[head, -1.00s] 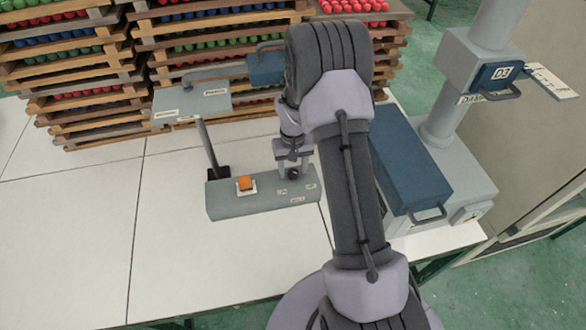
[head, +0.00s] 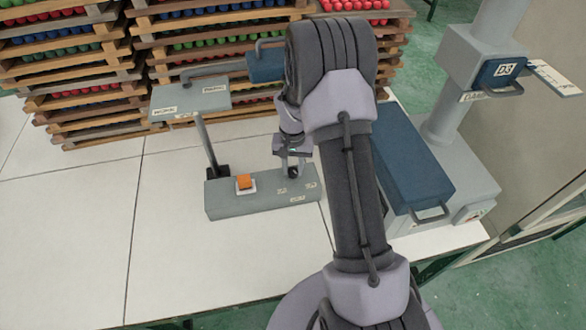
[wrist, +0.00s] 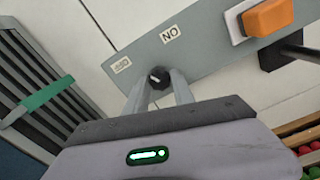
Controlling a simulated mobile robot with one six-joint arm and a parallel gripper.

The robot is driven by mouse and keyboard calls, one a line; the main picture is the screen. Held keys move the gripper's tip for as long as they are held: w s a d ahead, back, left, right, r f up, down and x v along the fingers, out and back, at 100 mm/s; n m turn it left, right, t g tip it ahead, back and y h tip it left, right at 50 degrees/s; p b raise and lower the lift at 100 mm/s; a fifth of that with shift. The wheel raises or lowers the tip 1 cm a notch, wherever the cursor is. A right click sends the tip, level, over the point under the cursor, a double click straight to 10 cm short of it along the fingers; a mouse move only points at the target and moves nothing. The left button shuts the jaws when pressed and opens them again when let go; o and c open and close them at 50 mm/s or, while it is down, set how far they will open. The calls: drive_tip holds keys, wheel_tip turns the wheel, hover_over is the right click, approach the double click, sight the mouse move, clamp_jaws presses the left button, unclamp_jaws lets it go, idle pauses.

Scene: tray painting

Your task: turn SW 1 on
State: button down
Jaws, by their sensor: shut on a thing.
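The switch is a small black rotary knob (wrist: 159,77) with a pale mark, on top of a grey control box (head: 225,205). My gripper (wrist: 158,82) is shut on the knob, a finger on either side of it. In the head view my gripper (head: 293,171) points down onto the right part of the box. An "ON" label (wrist: 170,34) lies beside the knob, towards the orange button. A second label (wrist: 122,65) lies on the other side; its text is not clear. The fingers partly cover the knob, and I cannot tell exactly where its mark points.
An orange push button (head: 245,182) sits on the box's left part. A post behind it carries a grey sign plate (head: 190,101). A blue drawer-like block (head: 412,165) stands right of my arm. Stacked wooden trays (head: 90,90) stand behind. The white table is clear at left.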

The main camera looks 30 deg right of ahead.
sight(293, 170)
drive_tip(key=m+b, duration=0.3)
drive_tip(key=m, duration=0.4)
drive_tip(key=shift+f, duration=0.1)
drive_tip(key=m+b, duration=0.1)
drive_tip(key=m, duration=0.3)
drive_tip(key=shift+m+b, duration=0.75)
drive_tip(key=shift+m, duration=1.15)
drive_tip(key=c, duration=1.1)
unclamp_jaws()
drive_tip(key=shift+o, duration=0.2)
wheel_tip(293, 170, up, 12)
drive_tip(key=p, duration=0.4)
